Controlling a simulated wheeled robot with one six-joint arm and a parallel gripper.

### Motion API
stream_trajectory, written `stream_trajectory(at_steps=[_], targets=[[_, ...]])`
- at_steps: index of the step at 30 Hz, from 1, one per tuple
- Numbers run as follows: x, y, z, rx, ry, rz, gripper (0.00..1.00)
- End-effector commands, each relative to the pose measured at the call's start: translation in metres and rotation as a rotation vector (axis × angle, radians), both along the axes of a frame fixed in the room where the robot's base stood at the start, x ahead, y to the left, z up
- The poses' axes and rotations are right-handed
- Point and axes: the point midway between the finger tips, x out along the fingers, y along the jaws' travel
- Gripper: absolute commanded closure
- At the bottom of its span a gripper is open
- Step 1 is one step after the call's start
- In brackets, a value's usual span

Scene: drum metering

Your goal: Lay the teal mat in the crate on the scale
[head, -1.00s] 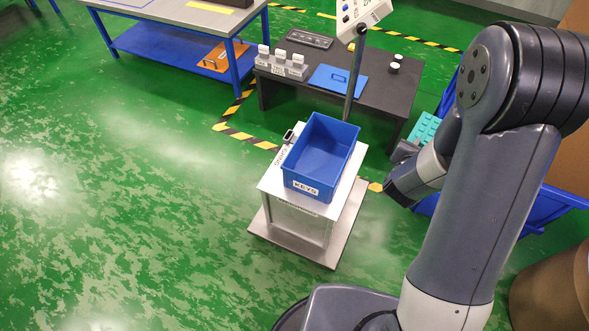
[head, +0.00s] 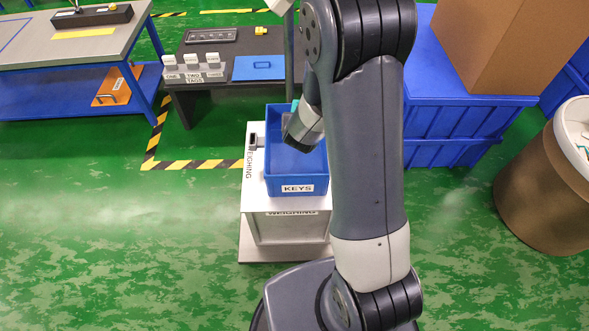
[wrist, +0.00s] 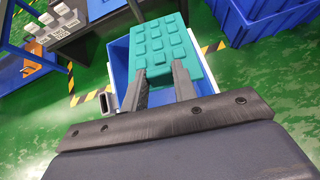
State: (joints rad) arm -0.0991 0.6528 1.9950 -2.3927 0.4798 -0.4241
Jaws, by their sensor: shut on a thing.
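The teal mat (wrist: 168,50) with raised square bumps is between my gripper's fingers (wrist: 161,85) in the wrist view. My gripper (head: 290,140) is shut on it. In the head view only a small teal sliver shows behind my wrist. The blue crate (head: 297,184), labelled KEYS, stands on the white scale (head: 285,232). The mat appears above the crate in the wrist view, where the crate's rim (wrist: 119,50) shows beside it. My arm hides the crate's right part, and I cannot tell the mat's height above it.
Blue crates (head: 455,120) under a cardboard box (head: 500,45) stand right. A brown drum (head: 545,190) is at far right. The floor at left is clear.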

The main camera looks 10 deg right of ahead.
Motion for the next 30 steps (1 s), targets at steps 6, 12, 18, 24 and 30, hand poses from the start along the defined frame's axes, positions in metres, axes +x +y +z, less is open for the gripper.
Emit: stream_trajectory(at_steps=[6,12,18,24,30], targets=[[0.014,0.011,-0.062,0.034,0.102,0.067,0.99],[0.019,0.017,-0.072,0.044,0.152,0.103,0.99],[0.021,0.020,-0.079,0.045,0.165,0.116,0.99],[0.021,0.020,-0.109,0.043,0.167,0.118,0.99],[0.021,0.020,-0.133,0.043,0.167,0.117,0.99]])
